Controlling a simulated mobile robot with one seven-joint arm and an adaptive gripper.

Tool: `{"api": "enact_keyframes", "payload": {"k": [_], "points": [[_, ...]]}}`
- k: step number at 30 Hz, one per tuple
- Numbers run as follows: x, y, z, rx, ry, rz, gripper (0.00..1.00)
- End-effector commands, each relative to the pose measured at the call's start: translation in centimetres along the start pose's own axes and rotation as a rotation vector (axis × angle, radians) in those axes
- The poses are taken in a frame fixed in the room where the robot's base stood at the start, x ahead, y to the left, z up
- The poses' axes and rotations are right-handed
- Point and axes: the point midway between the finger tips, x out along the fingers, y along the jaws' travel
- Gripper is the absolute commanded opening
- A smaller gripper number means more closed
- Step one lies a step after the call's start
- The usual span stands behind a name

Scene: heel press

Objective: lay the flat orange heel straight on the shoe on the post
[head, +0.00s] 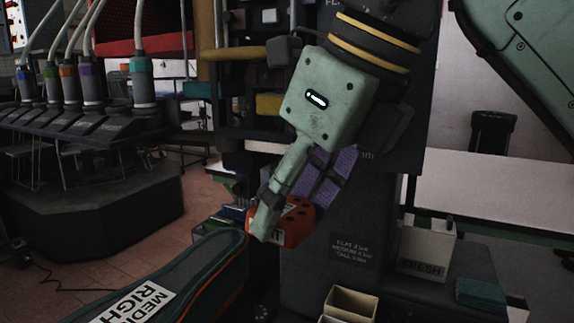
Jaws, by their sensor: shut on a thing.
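My gripper (265,217) reaches down from the upper right and is shut on the orange heel (295,224), a red-orange block with dark round holes and a pale label. Part of the heel is hidden behind my fingers. The shoe (205,262) lies at the lower left, dark teal with an orange edge line, its rounded end just below and left of the heel. A white label on it reads in part "MEDI" and "RIGH". I cannot tell whether the heel touches the shoe. The post under the shoe is not visible.
A dark panel (318,275) with flat, medium and tall lettering stands behind the heel. A white bin (426,246) marked "FRESH", a beige bin (350,303) and teal pieces (480,293) are at the lower right. A dark machine (85,205) with hoses stands at left.

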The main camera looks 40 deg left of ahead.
Motion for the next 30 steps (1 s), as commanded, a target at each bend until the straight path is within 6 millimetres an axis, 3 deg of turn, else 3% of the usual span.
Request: {"api": "enact_keyframes", "payload": {"k": [1,3,10,16,30], "points": [[0.6,0.1,2.0,-0.03,0.004,0.015,0.24],[1.7,0.1,4.2,-0.055,0.008,0.022,0.24],[4.2,0.5,8.2,-0.105,0.019,0.029,0.24],[5.0,0.7,8.8,-0.113,0.021,0.029,0.24],[7.5,0.6,7.5,-0.112,0.021,0.028,0.24]]}}
